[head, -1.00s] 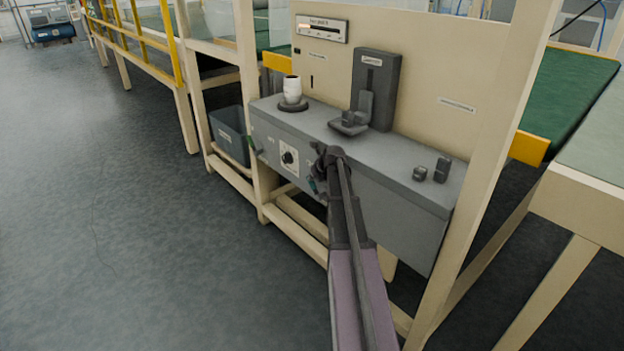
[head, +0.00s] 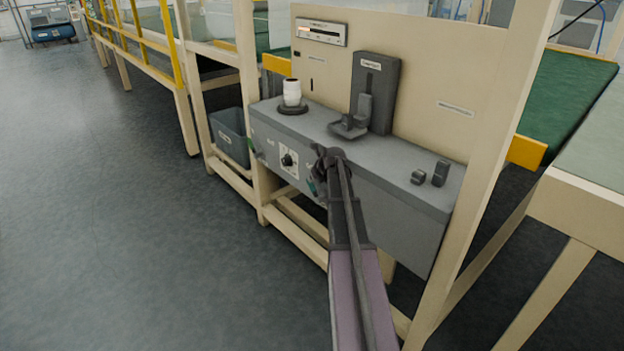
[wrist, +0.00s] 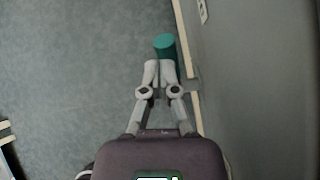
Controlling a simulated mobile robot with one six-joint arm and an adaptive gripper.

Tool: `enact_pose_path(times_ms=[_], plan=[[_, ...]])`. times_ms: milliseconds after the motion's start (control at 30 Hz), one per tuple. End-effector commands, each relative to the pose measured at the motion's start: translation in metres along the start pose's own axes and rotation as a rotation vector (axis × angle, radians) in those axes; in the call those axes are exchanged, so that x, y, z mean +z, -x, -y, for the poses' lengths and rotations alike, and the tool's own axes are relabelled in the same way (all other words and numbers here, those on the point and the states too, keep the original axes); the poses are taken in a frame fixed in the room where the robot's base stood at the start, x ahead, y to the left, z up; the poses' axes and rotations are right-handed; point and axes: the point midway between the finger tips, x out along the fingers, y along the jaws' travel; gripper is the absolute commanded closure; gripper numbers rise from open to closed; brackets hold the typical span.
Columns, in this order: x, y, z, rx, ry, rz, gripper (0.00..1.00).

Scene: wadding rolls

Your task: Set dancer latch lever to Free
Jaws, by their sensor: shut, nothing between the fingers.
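A teal cylindrical grip (wrist: 165,46), which looks like the end of a lever, shows just beyond the fingertips of my gripper (wrist: 160,68) in the wrist view. The fingers are shut with nothing between them; their tips are at or very near the grip, and I cannot tell whether they touch it. In the head view my gripper (head: 319,178) is at the front face of the grey cabinet (head: 400,212), and a small teal part (head: 313,188) shows beside it. My arm hides much of this spot, and no Free marking is readable.
A dark knob on a white plate (head: 289,160) is left of my gripper. Another green handle (head: 252,146) is at the cabinet's left end. A white spool (head: 292,93) and a dark bracket unit (head: 376,92) stand on top. A grey bin (head: 229,136) is left; floor there is clear.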

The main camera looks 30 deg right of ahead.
Motion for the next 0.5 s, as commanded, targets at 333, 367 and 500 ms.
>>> enact_pose_path(times_ms=[333, 367, 500], plan=[[0.014, 0.031, -0.005, -0.001, 0.0, -0.004, 1.0], [0.016, 0.032, -0.006, -0.001, 0.0, -0.004, 1.0], [0.028, 0.037, -0.008, -0.001, -0.001, -0.005, 1.0]])
